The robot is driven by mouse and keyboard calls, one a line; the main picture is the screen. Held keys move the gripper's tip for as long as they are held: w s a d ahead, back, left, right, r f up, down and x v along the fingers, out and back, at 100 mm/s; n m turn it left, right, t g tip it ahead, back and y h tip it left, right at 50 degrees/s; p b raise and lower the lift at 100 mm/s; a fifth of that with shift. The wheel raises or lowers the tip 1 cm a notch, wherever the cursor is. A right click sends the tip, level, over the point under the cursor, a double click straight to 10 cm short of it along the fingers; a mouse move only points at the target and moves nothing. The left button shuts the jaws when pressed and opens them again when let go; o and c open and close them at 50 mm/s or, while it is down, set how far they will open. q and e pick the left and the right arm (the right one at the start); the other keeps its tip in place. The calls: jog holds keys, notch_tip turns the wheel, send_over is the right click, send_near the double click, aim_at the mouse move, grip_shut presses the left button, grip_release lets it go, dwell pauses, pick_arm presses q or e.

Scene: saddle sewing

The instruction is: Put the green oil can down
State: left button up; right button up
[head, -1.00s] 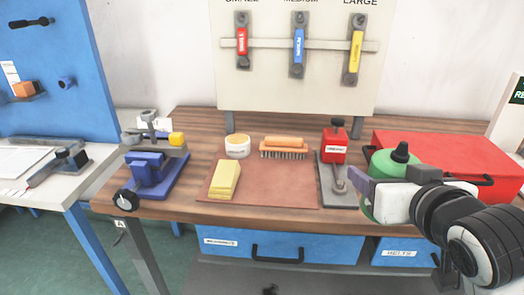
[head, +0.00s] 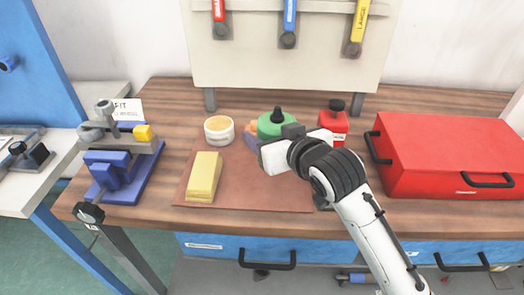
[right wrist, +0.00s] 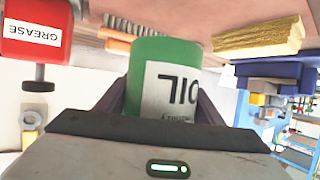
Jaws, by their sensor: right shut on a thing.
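The green oil can (head: 271,124), with a dark spout cap, is over the far part of the reddish-brown mat (head: 255,195). My right gripper (head: 256,142) is shut on it. In the right wrist view the can (right wrist: 150,58) sits between the two fingers (right wrist: 160,105), its OIL label facing the camera and upside down. I cannot tell whether its base touches the mat. The can and gripper hide most of the orange brush (head: 251,126). My left gripper is not in view.
A yellow sponge-like block (head: 204,177) and a white tub (head: 219,129) are left of the can. A red grease can (head: 334,124) stands close on its right, the red toolbox (head: 450,155) further right. A blue vise (head: 118,170) is at left. The mat's front is clear.

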jog(key=shift+s+f, duration=0.2)
jog(key=shift+f, duration=2.95)
jog(key=shift+w+f, duration=0.1)
jog(key=shift+f, duration=0.05)
jog(key=o, duration=1.4)
jog(key=v, duration=1.2)
jog(key=shift+d, duration=0.1)
